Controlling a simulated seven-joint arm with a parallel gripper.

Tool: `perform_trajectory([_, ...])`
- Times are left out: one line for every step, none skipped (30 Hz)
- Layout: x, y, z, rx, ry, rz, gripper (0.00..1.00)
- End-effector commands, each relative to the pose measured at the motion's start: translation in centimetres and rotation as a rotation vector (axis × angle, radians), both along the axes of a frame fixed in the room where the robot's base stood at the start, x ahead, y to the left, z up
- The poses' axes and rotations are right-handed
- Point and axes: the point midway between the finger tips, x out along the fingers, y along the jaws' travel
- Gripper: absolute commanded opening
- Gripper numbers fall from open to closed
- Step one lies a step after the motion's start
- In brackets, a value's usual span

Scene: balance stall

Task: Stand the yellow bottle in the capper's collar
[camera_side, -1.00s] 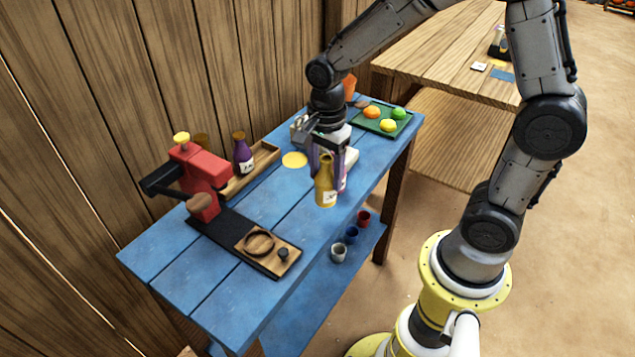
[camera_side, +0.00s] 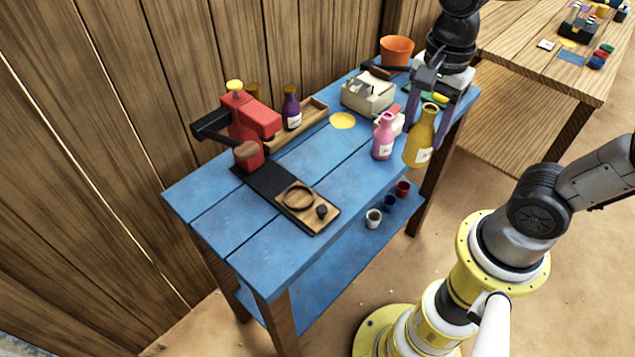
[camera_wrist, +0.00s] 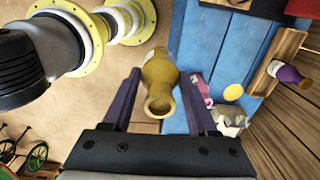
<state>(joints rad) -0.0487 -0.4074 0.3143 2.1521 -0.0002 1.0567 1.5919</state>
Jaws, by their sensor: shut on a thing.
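My gripper (camera_side: 428,112) is shut on the yellow bottle (camera_side: 420,142) and holds it near the table's front right edge, right of a pink bottle. The yellow bottle has a pale label and an open mouth and leans slightly in the side view. In the wrist view, it (camera_wrist: 158,78) lies between the two purple fingers of my gripper (camera_wrist: 164,76). The red capper (camera_side: 250,120) stands at the left of the table. Its collar (camera_side: 287,201), a ring on a wooden plate, is empty and well left of my gripper.
The pink bottle (camera_side: 383,138) stands close beside the yellow one. Cups sit on the lower shelf. Blue tabletop between collar and pink bottle is clear.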

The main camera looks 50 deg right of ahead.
Motion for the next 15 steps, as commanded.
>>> perform_trajectory([1.0, 1.1, 0.3, 0.001, -0.002, 0.056, 0.0])
perform_trajectory([1.5, 1.7, 0.4, 0.0, -0.001, 0.087, 0.0])
perform_trajectory([2.1, 2.7, 0.6, 0.0, -0.002, 0.129, 0.0])
perform_trajectory([2.6, 3.4, 0.7, 0.0, -0.002, 0.16, 0.0])
perform_trajectory([2.9, 4.0, 0.7, -0.001, -0.001, 0.189, 0.0])
perform_trajectory([3.3, 5.0, 0.8, -0.001, 0.0, 0.225, 0.0])
perform_trajectory([3.5, 5.6, 0.8, -0.001, 0.002, 0.249, 0.0])
perform_trajectory([3.7, 6.2, 0.8, -0.001, 0.004, 0.272, 0.0])
perform_trajectory([3.8, 6.9, 0.7, -0.002, 0.007, 0.296, 0.0])
perform_trajectory([3.9, 7.4, 0.7, -0.002, 0.009, 0.312, 0.0])
perform_trajectory([3.9, 7.8, 0.6, -0.003, 0.013, 0.327, 0.0])
perform_trajectory([3.9, 8.2, 0.5, -0.003, 0.016, 0.341, 0.0])
perform_trajectory([3.9, 8.5, 0.4, -0.005, 0.02, 0.351, 0.0])
perform_trajectory([3.9, 8.7, 0.3, -0.005, 0.023, 0.358, 0.0])
perform_trajectory([4.0, 8.9, 0.1, -0.006, 0.026, 0.364, 0.0])
